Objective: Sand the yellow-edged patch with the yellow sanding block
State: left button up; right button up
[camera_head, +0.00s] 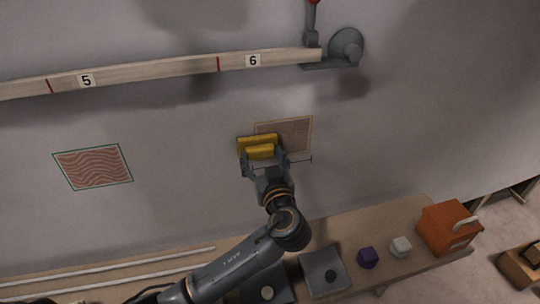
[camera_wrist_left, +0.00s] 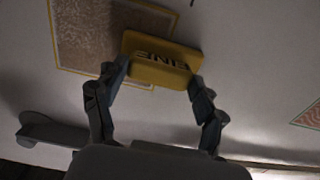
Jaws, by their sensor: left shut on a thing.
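The yellow sanding block (camera_head: 257,142) is held in my left gripper (camera_head: 265,161) against or just off the grey wall; I cannot tell if it touches. In the left wrist view the block (camera_wrist_left: 160,62) shows dark, inverted lettering, and the left gripper's fingers (camera_wrist_left: 150,85) are shut on its sides. The yellow-edged patch (camera_head: 295,133) is a brown, grainy rectangle on the wall. The block overlaps its left edge in the head view; much of the patch lies clear to the right. The patch also shows at upper left in the left wrist view (camera_wrist_left: 90,40). My right gripper is not in view.
A green-edged patch (camera_head: 93,167) with wavy red lines is to the left. A numbered wooden batten (camera_head: 150,73) runs above, with a grey round fitting (camera_head: 347,46) at its end.

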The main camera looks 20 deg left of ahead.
pick_arm(q)
jog(key=shift+a+r+p, duration=0.15)
jog(key=shift+r+p, duration=0.35)
jog(key=shift+r, duration=0.5)
jog(key=shift+w+d+b, duration=0.35)
jog(key=shift+d+b, duration=0.2)
jog(key=shift+w+d+b, duration=0.35)
jog(key=shift+w+d, duration=0.15)
jog(key=shift+d, duration=0.25)
jog(key=shift+w+d+f+b, duration=0.1)
jog(key=shift+w+d+b, duration=0.2)
jog(key=shift+d+b, duration=0.25)
jog(key=shift+w+d+b, duration=0.2)
jog(key=shift+d+b, duration=0.05)
jog(key=shift+b, duration=0.05)
jog(key=w+d+b, duration=0.5)
jog(key=d, duration=0.3)
jog(key=shift+w, duration=0.3)
jog(key=o, duration=0.5)
jog(key=shift+c, duration=0.2)
jog(key=c, duration=0.5)
jog(key=shift+o, duration=0.2)
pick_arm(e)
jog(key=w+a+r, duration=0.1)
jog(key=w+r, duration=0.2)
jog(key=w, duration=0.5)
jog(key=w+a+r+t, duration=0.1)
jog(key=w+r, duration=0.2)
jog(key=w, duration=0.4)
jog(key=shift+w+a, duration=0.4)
